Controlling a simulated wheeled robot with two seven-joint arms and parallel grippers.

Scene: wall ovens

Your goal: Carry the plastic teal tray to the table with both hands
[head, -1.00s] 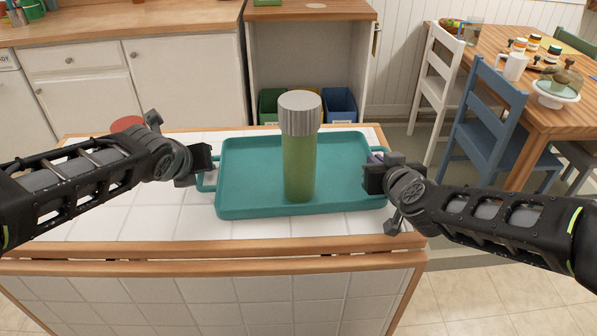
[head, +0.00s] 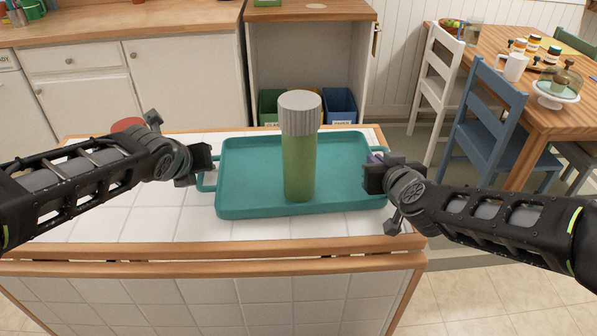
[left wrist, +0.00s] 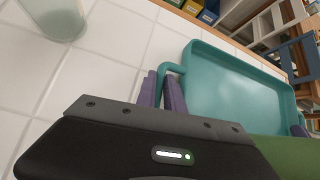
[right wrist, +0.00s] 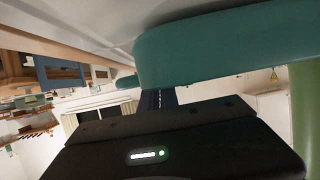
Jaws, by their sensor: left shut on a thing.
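The teal tray (head: 250,205) lies flat on the white-tiled island top. A tall green container with a grey ribbed lid (head: 299,150) stands upright on it. My left gripper (head: 206,168) is at the tray's left side, shut on the left handle; the left wrist view shows its purple fingers (left wrist: 162,92) either side of the handle (left wrist: 170,72).
A wooden table (head: 545,110) with mugs, jars and a cake stand (head: 556,92) is at the far right. A blue chair (head: 490,115) and a white chair (head: 437,85) stand before it. A red round thing (head: 127,124) sits behind my left arm.

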